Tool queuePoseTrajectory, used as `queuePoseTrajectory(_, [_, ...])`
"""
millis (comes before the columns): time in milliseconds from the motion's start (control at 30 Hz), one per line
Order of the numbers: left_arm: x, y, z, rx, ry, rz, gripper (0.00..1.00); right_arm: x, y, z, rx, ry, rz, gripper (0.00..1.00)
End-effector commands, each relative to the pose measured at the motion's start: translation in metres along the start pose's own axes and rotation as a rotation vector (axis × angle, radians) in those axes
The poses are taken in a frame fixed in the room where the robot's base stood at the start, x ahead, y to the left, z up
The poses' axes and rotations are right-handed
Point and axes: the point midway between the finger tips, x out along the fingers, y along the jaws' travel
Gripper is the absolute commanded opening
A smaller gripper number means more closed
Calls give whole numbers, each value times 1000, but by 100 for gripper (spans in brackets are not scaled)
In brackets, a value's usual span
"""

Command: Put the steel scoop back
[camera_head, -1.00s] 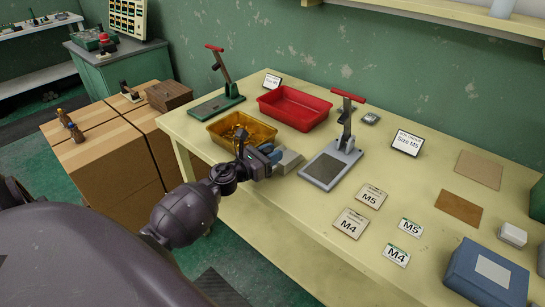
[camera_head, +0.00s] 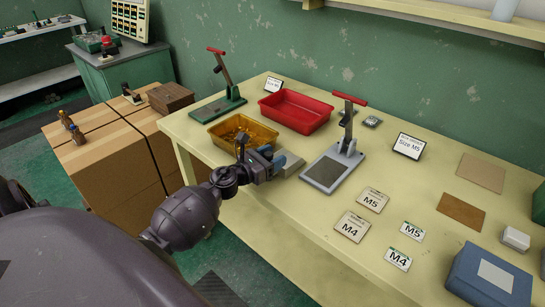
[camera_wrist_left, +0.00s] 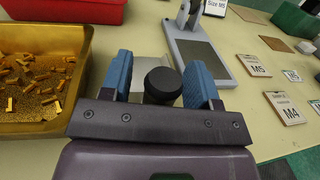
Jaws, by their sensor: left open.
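The steel scoop (camera_head: 293,162) lies on the table between the amber tray and the grey press, mostly hidden behind my left gripper (camera_head: 277,160) in the head view. In the left wrist view its round black handle end (camera_wrist_left: 163,84) sits between the two blue fingers, with a pale grey part behind it. My left gripper is open, with a finger on each side of the handle and a visible gap to the right finger. The amber tray (camera_head: 213,132) holds many small brass pieces. My right gripper is not in view.
The grey press (camera_head: 327,187) stands just right of the scoop. A red bin (camera_head: 318,125) and a green press (camera_head: 201,112) stand behind. M4 and M5 cards (camera_head: 352,226) lie toward the front right. A blue box (camera_head: 460,276) is at the right edge.

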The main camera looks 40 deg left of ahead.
Motion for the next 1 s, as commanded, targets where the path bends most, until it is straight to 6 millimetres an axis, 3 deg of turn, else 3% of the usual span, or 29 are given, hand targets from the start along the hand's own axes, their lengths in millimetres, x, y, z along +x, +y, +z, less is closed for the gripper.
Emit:
queuePoseTrajectory(167, [-14,0,1,0,2,0,55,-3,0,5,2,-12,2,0])
queuePoseTrajectory(700, [-104,0,0,-1,3,1,55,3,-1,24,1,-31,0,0])
queuePoseTrajectory(900, [-119,-1,1,-7,0,1,55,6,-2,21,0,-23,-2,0])
queuePoseTrajectory(1000, [-124,-4,-3,-91,-5,15,55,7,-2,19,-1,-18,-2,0])
